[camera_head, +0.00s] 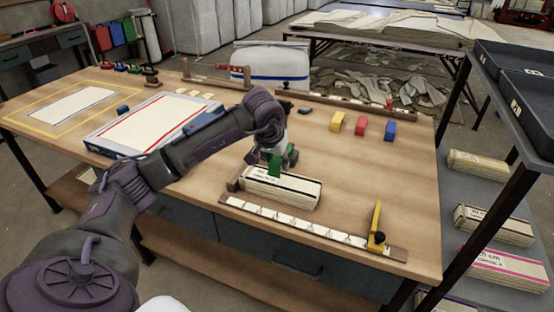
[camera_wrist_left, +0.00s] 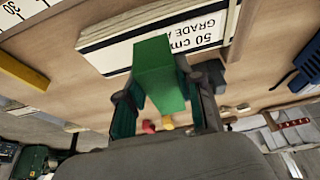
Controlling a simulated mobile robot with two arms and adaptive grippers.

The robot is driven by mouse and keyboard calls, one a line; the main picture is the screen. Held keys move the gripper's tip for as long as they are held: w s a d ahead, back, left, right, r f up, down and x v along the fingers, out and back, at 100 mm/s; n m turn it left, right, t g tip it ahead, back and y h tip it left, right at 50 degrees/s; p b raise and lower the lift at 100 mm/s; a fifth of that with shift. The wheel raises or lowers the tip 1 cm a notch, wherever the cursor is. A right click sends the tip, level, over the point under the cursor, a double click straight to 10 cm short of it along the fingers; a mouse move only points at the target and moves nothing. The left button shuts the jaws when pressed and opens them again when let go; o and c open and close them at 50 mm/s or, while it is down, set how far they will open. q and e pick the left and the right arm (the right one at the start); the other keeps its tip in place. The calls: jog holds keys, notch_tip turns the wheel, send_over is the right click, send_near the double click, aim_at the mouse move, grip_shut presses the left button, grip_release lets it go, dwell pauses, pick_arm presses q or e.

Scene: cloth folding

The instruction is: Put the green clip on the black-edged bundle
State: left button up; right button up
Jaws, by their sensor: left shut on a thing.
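The green clip (camera_head: 274,167) is in my left gripper (camera_head: 279,157), which is shut on it. In the left wrist view the clip (camera_wrist_left: 158,72) sits between the two fingers (camera_wrist_left: 160,95). The black-edged bundle (camera_head: 296,192) is a cream folded stack with a dark edge line, lying near the table's front. Its "50 cm GRADE A" label shows in the left wrist view on the bundle (camera_wrist_left: 110,50). The clip overlaps the bundle's upper edge in both views. I cannot tell whether it touches the bundle. My right gripper is not in view.
A wooden stop (camera_head: 235,182) stands at the bundle's left end. A ruler strip (camera_head: 300,226) with a yellow upright (camera_head: 376,222) runs in front. Yellow (camera_head: 337,121), red (camera_head: 361,125) and blue (camera_head: 390,130) clips stand behind right.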

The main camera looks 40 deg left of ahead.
aim_at(277, 185)
pick_arm(q)
jog(key=shift+f+b, duration=2.3)
jog(key=shift+f, duration=1.05)
jog(key=shift+o, duration=0.2)
jog(key=shift+s+d+f+b, duration=0.25)
jog(key=shift+s+f+b, duration=0.25)
jog(key=shift+f, duration=0.3)
jog(key=shift+c, duration=0.5)
jog(key=o, duration=0.5)
jog(key=shift+o, duration=1.4)
jog(key=shift+w+f, duration=0.15)
jog(key=shift+o, duration=0.6)
jog(key=shift+w+a+f, duration=0.1)
jog(key=shift+w+f, duration=0.05)
jog(key=shift+w, duration=0.05)
jog(key=shift+r, duration=0.2)
